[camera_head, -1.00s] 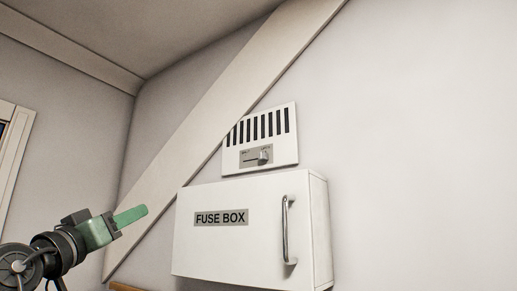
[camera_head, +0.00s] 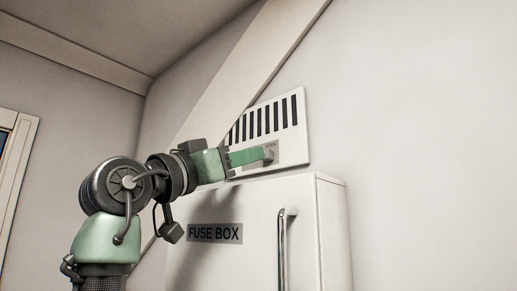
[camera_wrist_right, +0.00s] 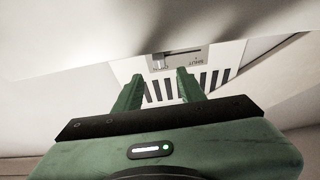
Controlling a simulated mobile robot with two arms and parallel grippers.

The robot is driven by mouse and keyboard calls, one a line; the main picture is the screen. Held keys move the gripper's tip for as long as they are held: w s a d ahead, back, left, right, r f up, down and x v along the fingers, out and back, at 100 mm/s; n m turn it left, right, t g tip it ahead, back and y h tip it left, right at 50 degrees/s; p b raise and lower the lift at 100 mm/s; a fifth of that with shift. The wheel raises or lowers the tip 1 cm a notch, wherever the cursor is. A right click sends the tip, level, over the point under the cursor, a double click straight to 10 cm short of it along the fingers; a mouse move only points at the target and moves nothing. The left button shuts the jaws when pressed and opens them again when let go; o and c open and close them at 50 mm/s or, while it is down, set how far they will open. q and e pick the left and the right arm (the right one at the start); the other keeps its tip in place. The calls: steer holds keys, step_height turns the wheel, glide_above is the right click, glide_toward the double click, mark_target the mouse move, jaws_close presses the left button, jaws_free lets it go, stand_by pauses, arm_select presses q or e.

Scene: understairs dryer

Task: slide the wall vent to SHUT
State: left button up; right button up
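The wall vent (camera_head: 292,144) is a white plate with dark slots and a grey slider panel below them. Its slider knob (camera_head: 269,153) is at the panel's right end in the head view. In the wrist view, the picture is upside down and the knob (camera_wrist_right: 158,63) is at the end that appears marked OPEN, with SHUT at the other end. My right gripper (camera_head: 262,156) reaches in from the left, its green fingers in front of the panel. In the wrist view its fingertips (camera_wrist_right: 159,76) are apart, with the knob just beyond and between them. My left gripper is not in view.
A white fuse box (camera_head: 333,222) with a vertical metal handle (camera_head: 282,250) sticks out from the wall just below the vent. A sloping beam (camera_head: 255,70) runs past the vent's upper left. The wall (camera_head: 430,130) to the right is bare.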

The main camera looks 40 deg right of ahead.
mark_target(267, 155)
steer(key=shift+d+r+p, duration=0.3)
steer(key=shift+d+r, duration=0.25)
steer(key=shift+d, duration=0.1)
steer(key=d, duration=0.2)
steer(key=shift+w+d+r+p, duration=0.15)
steer(key=shift+d+p, duration=0.25)
steer(key=shift+w+d, duration=0.1)
steer(key=shift+d, duration=0.5)
steer(key=shift+a, duration=0.4)
steer(key=c, duration=0.9)
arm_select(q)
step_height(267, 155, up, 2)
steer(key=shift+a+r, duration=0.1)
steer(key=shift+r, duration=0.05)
arm_select(e)
jaws_close()
